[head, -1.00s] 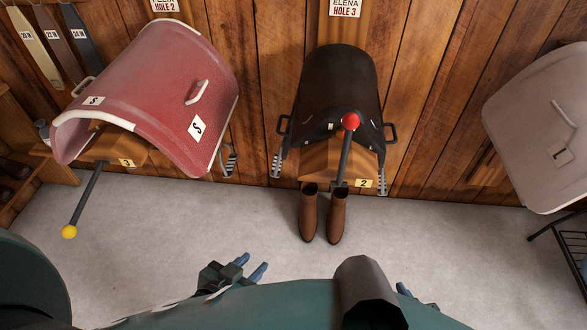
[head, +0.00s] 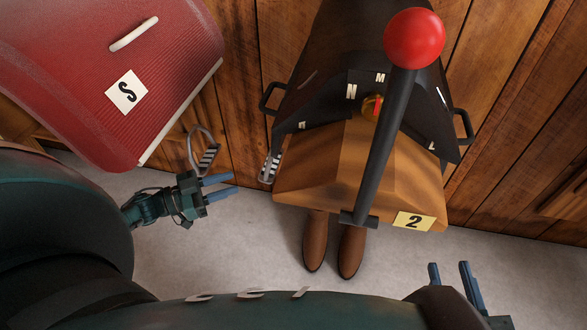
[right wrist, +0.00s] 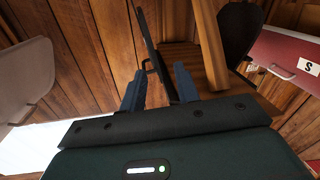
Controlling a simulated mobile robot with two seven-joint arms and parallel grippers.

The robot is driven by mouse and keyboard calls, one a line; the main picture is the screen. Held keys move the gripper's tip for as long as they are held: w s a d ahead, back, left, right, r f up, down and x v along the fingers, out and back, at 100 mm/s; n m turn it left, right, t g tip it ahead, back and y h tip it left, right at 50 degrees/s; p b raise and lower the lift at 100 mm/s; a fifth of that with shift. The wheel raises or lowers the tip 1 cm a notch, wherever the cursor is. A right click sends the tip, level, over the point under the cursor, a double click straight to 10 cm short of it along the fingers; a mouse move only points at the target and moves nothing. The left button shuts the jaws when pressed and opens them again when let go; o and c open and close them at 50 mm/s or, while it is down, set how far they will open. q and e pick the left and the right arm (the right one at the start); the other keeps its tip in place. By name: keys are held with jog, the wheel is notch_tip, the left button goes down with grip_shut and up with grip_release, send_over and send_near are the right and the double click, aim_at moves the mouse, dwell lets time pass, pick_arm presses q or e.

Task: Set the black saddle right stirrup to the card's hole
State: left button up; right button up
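The black saddle (head: 325,105) sits on a wooden rack (head: 330,180) with a yellow tag "2". Letters M, N and L show on it. A stirrup with a stepped, ladder-like strap (head: 270,168) hangs at its left side in the head view. No stirrup shows on its right side there; the rack or flap may hide it. My left gripper (head: 235,183) is open and empty, left of that stirrup and apart from it. My right gripper (head: 449,266) is open, low in front of the rack's right side. In the right wrist view its fingers (right wrist: 158,80) are apart, pointing toward the rack.
A red-balled dark lever (head: 392,130) rises in front of the black saddle. The red saddle (head: 150,85) is at upper left, its stirrup (head: 205,155) close to my left gripper. Brown boots (head: 333,245) stand under the rack. A pale saddle (right wrist: 22,80) shows left in the right wrist view.

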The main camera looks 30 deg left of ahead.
pick_arm(q)
jog(key=b+x, duration=0.2)
jog(key=x, duration=1)
jog(key=shift+w+a+f, duration=0.15)
jog(key=shift+a, duration=0.1)
jog(key=shift+w+d+b, duration=0.3)
jog(key=shift+w+d, duration=0.15)
pick_arm(e)
jog(key=shift+a+n+t+y, duration=0.4)
jog(key=shift+a+t+y, duration=0.1)
jog(key=shift+y, duration=0.3)
pick_arm(q)
jog(key=shift+c, duration=0.4)
grip_shut()
